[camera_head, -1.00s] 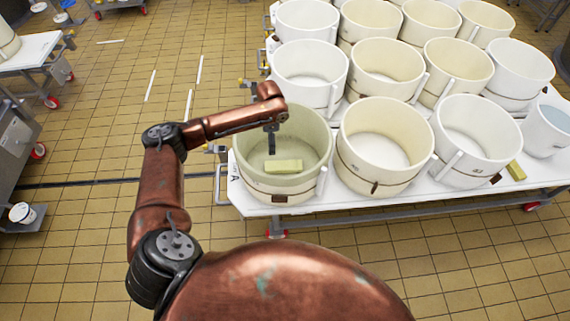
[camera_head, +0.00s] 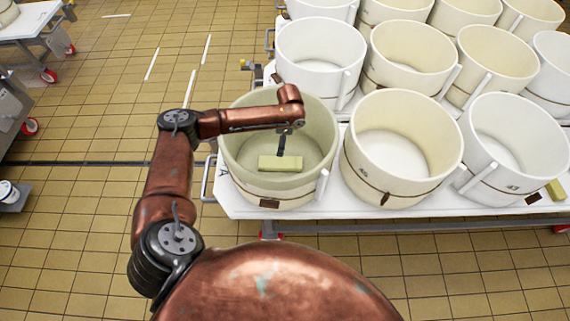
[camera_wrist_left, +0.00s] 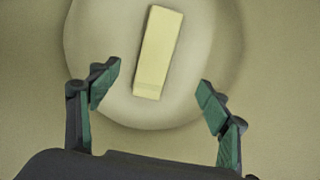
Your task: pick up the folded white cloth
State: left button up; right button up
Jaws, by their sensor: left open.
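A folded cloth (camera_head: 280,163), pale cream-yellow and block-shaped, lies on the floor of the nearest left vat (camera_head: 243,190). My left gripper (camera_head: 281,145) hangs down inside that vat, just above and behind the cloth in the head view. In the left wrist view, the cloth (camera_wrist_left: 158,55) lies lengthwise beyond the spread green-padded fingers (camera_wrist_left: 158,93), its near end between the tips. The left gripper is open and empty; the fingers look apart from the cloth. My right gripper is not in view.
The vat's wall surrounds the left gripper. More cream vats (camera_head: 403,150) stand close to the right and behind on a white table (camera_head: 400,212). A yellowish block (camera_head: 556,190) lies at the right. The tiled floor (camera_head: 90,210) on the left is mostly clear.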

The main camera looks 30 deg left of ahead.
pick_arm(q)
jog(key=b, duration=0.4)
send_over(280, 161)
jog(key=f, duration=0.8)
jog(key=shift+s+d+f, duration=0.1)
jog(key=shift+d+f, duration=0.15)
jog(key=shift+d, duration=0.1)
jog(key=shift+f+b, duration=0.3)
jog(key=shift+f, duration=0.25)
notch_tip(280, 161, down, 2)
jog(key=shift+s+a+f+b, duration=0.15)
jog(key=shift+f+b, duration=0.1)
jog(key=shift+b, duration=0.15)
jog(key=f, duration=0.1)
jog(key=f+b, duration=0.1)
jog(key=f, duration=0.1)
jog(key=shift+w+f+b, duration=0.25)
jog(key=shift+f+b, duration=0.05)
jog(key=shift+b, duration=0.1)
jog(key=shift+f, duration=0.55)
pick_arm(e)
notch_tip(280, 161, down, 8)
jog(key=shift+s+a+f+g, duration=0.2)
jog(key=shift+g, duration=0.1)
pick_arm(q)
jog(key=shift+c, duration=0.6)
jog(key=c, duration=1.3)
